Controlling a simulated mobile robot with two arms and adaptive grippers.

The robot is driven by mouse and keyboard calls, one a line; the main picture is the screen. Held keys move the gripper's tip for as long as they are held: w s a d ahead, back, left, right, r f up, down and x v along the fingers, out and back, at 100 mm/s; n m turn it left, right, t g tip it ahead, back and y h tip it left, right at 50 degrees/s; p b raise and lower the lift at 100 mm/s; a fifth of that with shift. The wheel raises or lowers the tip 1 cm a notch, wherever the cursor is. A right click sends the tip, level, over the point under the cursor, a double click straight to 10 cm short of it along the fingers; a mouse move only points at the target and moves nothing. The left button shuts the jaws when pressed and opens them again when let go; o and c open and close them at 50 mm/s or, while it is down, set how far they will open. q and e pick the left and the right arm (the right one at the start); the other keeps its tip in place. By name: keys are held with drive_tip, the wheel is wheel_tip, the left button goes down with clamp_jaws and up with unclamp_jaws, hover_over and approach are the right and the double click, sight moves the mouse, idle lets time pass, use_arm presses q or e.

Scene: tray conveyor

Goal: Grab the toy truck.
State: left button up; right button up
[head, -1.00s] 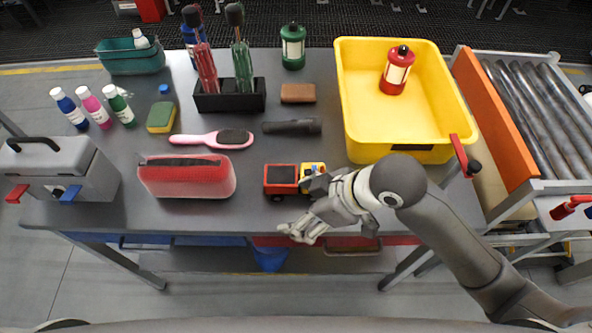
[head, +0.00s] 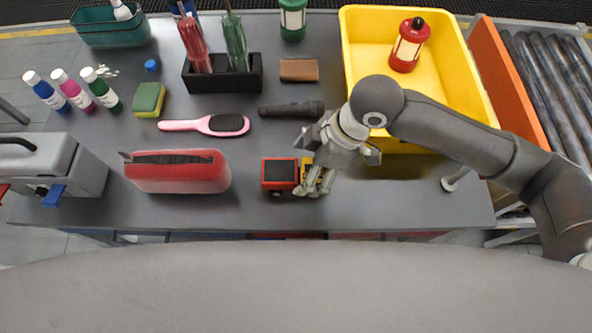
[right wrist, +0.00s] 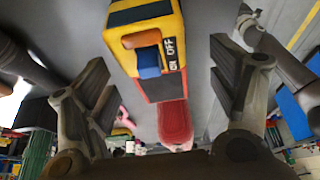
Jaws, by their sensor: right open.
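The toy truck (head: 279,174) has a red bed and a yellow cab and stands on the grey table near its front edge. My right gripper (head: 318,178) is over the yellow cab end, coming from the right, and partly hides it. In the right wrist view the truck (right wrist: 146,40) shows its yellow side with a blue switch marked ON OFF. There the two fingers of my right gripper (right wrist: 165,90) stand apart, one on each side of the truck, with gaps between. My left gripper is not in view.
A red case (head: 178,180) lies left of the truck. A yellow bin (head: 480,95) holding a red lantern (head: 408,45) stands at the back right. The table's front right is mostly clear.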

sight(296, 175)
drive_tip(key=shift+a+f, duration=0.1)
drive_tip(key=shift+f, duration=0.15)
drive_tip(key=shift+w+a+f, duration=0.1)
drive_tip(key=shift+a+f, duration=0.1)
drive_tip(key=shift+f, duration=0.15)
drive_tip(key=p+x, duration=0.1)
drive_tip(key=x, duration=0.2)
drive_tip(key=shift+w+a+f, duration=0.15)
drive_tip(key=shift+a+f, duration=0.05)
drive_tip(key=shift+f, duration=0.1)
drive_tip(key=shift+a+f, duration=0.15)
drive_tip(key=shift+f, duration=0.2)
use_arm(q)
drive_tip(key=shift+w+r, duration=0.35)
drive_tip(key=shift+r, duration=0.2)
use_arm(e)
drive_tip(key=shift+c, duration=0.2)
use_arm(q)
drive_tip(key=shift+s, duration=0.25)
use_arm(e)
drive_tip(key=c, duration=1.2)
